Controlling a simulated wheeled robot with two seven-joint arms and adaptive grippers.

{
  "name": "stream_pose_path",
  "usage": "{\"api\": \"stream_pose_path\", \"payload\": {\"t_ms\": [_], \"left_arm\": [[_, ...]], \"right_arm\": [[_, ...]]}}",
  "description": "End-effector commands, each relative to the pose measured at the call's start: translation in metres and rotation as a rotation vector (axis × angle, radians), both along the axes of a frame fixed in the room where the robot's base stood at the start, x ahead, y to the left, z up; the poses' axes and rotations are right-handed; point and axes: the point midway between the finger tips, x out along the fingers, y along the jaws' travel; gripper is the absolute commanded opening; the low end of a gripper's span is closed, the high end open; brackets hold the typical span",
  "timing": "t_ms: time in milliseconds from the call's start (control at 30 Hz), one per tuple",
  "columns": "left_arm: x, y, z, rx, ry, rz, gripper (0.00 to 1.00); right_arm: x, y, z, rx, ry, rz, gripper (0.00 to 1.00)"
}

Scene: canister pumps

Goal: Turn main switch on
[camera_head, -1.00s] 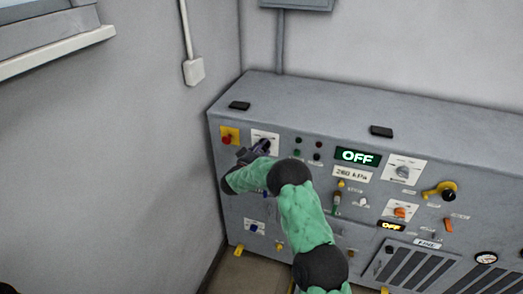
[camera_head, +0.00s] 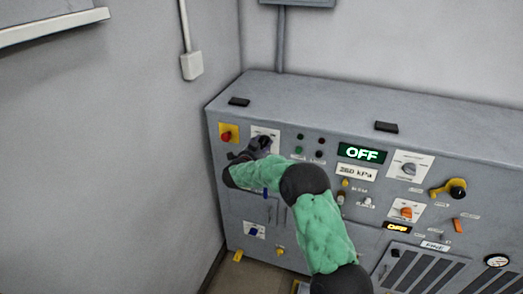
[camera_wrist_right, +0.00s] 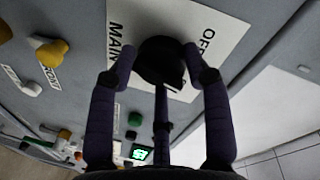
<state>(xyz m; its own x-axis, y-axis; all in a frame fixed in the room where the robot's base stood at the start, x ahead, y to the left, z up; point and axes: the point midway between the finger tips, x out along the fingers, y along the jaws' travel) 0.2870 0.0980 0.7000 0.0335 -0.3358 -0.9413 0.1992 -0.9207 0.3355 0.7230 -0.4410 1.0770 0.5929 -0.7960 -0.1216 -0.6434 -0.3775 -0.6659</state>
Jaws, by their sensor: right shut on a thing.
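The main switch is a black round knob (camera_wrist_right: 160,62) on a white plate (camera_head: 268,131) at the upper left of the grey control panel. In the right wrist view the plate's lettering reads "MAIN" and "OFF". My right gripper (camera_head: 259,146) is at the knob, and in the wrist view its dark fingers (camera_wrist_right: 159,58) are closed around it. The fingers and wrist hide much of the knob in the head view. A large green display (camera_head: 362,153) on the panel reads OFF. My left gripper is not in view.
A red button on a yellow plate (camera_head: 228,133) sits just left of the switch. Other knobs, a yellow handle (camera_head: 449,189), a small orange OFF display (camera_head: 397,227) and a gauge (camera_head: 496,261) lie to the right. A wall rises close on the left.

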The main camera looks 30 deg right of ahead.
Motion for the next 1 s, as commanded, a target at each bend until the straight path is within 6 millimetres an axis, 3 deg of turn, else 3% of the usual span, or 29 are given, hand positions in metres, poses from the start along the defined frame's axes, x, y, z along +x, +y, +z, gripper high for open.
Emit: {"api": "stream_pose_path", "payload": {"t_ms": [33, 500, 1000], "left_arm": [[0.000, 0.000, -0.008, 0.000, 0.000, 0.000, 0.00], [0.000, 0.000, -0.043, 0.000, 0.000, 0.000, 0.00], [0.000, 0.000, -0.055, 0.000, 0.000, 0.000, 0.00]], "right_arm": [[0.001, -0.003, 0.008, 0.021, -0.053, -0.002, 0.17], [-0.001, -0.005, 0.009, 0.257, -0.331, -0.004, 0.17], [-0.002, -0.006, 0.012, 0.337, -0.425, -0.005, 0.17]]}}
